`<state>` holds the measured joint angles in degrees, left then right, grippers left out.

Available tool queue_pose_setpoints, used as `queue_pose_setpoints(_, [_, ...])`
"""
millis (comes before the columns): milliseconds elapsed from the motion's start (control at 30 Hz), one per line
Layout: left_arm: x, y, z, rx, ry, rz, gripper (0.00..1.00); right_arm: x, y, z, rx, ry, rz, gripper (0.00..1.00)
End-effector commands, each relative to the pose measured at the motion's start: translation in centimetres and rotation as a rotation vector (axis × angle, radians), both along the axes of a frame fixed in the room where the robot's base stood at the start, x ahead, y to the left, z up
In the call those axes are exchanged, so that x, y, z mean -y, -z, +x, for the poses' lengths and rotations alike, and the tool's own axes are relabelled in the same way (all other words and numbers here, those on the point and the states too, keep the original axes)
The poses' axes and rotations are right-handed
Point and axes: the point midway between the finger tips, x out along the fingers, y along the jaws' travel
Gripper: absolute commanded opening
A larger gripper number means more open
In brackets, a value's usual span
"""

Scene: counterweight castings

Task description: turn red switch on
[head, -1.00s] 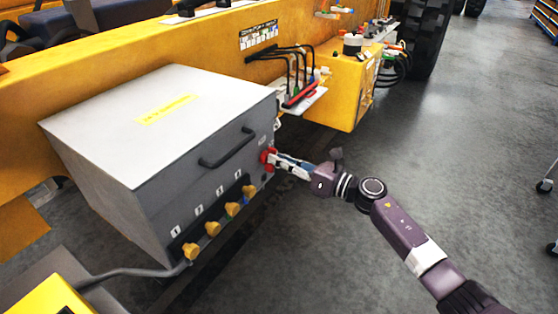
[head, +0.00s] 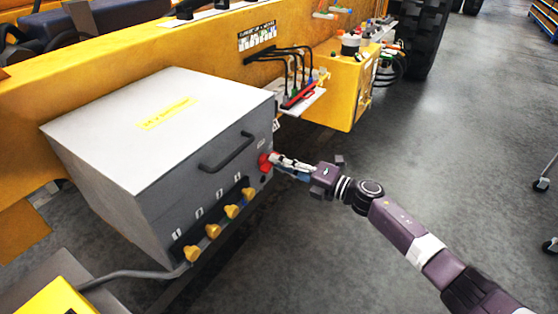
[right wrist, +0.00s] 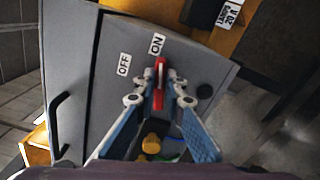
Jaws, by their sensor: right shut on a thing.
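The red switch (head: 265,163) is on the right end of the grey box's front face. In the right wrist view its red handle (right wrist: 159,88) lies lengthwise, with its upper end just below the ON label (right wrist: 157,44). The OFF label (right wrist: 124,64) is to the left of it. My right gripper (head: 274,160) is shut on the red handle, with a fingertip on either side of it in the right wrist view (right wrist: 159,100). The fingers hide part of the switch in the head view. My left gripper is out of view.
The grey box (head: 160,125) has a black handle (head: 228,152) and a row of yellow knobs (head: 232,211) below. Black cables (head: 290,62) and a yellow housing (head: 345,95) sit beyond the switch.

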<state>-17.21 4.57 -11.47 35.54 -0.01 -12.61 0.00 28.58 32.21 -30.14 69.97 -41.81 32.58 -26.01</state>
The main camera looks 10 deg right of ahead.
Motion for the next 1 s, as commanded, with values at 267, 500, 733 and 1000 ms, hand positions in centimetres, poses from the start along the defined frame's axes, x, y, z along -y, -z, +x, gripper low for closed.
queue_pose_setpoints(267, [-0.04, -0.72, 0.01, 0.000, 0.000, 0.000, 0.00, 0.11, 0.16, 0.05, -0.133, 0.002, 0.132, 0.00])
queue_pose_setpoints(500, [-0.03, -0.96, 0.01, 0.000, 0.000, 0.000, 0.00, 0.12, 0.28, 0.06, -0.196, 0.001, 0.196, 0.00])
queue_pose_setpoints(733, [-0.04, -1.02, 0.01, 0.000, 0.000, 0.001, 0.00, 0.12, 0.37, 0.05, -0.217, 0.001, 0.217, 0.00])
queue_pose_setpoints(1000, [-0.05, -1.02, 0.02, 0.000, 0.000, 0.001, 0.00, 0.11, 0.41, 0.05, -0.220, 0.001, 0.220, 0.00])
